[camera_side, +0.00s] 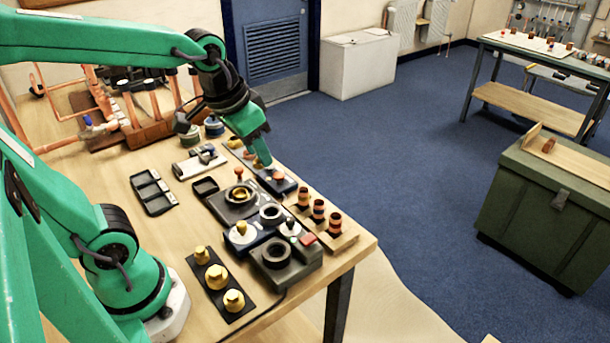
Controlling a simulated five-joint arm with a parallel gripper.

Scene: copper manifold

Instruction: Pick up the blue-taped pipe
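Copper pipes (62,144) lie and stand at the back left of the table, around a wooden rack (150,131). A small blue patch (87,121) shows near one of these pipes; I cannot tell for sure whether it is the blue tape. My gripper (263,163) points down near the table's far right edge, well to the right of the pipes. It is just above or beside a small dark block with a copper-coloured top (278,177). The finger gap is too small to make out, and no pipe shows in it.
A black tray (152,193) and dark fixtures (277,252) with rings fill the middle and right of the table. Copper fittings (318,211) stand on a wooden strip at the right edge. Brass pieces (216,277) stand on a black strip in front. Bare wood shows around the black tray.

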